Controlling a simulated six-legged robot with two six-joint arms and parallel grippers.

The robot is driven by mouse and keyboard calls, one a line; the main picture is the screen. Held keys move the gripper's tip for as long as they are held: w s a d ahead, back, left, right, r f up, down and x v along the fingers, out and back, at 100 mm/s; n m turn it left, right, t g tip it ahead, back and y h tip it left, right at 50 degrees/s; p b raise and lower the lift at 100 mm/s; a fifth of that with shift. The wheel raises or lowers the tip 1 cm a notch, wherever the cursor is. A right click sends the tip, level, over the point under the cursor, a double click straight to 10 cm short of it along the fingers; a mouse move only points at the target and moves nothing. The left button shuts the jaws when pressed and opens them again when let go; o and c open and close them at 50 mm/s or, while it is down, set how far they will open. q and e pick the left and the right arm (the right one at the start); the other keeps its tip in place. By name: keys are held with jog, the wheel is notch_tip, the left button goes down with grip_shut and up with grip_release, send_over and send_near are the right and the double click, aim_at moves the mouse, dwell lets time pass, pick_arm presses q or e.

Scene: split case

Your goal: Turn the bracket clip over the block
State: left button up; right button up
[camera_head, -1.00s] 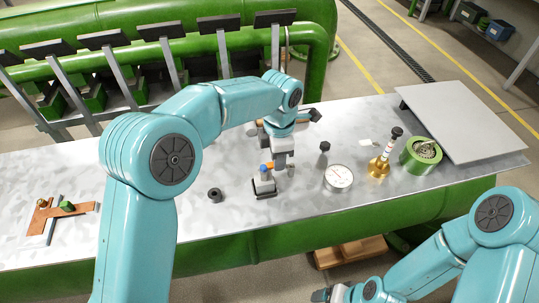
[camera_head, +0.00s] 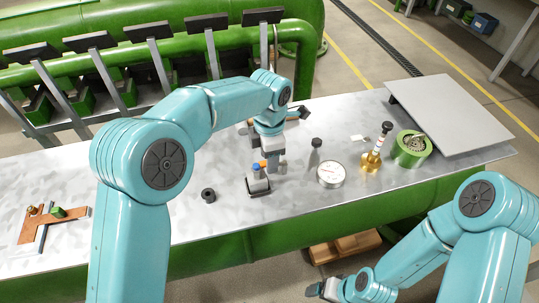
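Whether the fingers are apart, or touch the block, is too small to tell. I cannot make out which part is the bracket clip. My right gripper (camera_head: 322,290) is low at the front, off the table edge, partly hidden by its own arm; its fingers are unclear.
A dial gauge (camera_head: 331,174), a brass stand (camera_head: 371,161) and a green round part (camera_head: 411,149) stand right of the block. A black ring (camera_head: 208,195) lies left. A brown bracket-like piece (camera_head: 70,214) lies far left. A grey plate (camera_head: 450,115) fills the right end.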

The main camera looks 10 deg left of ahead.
pick_arm(q)
jog(key=shift+d+r, duration=0.1)
jog(key=shift+r, duration=0.05)
notch_tip(320, 180, up, 16)
jog(key=p, duration=0.1)
jog(key=shift+p, duration=0.4)
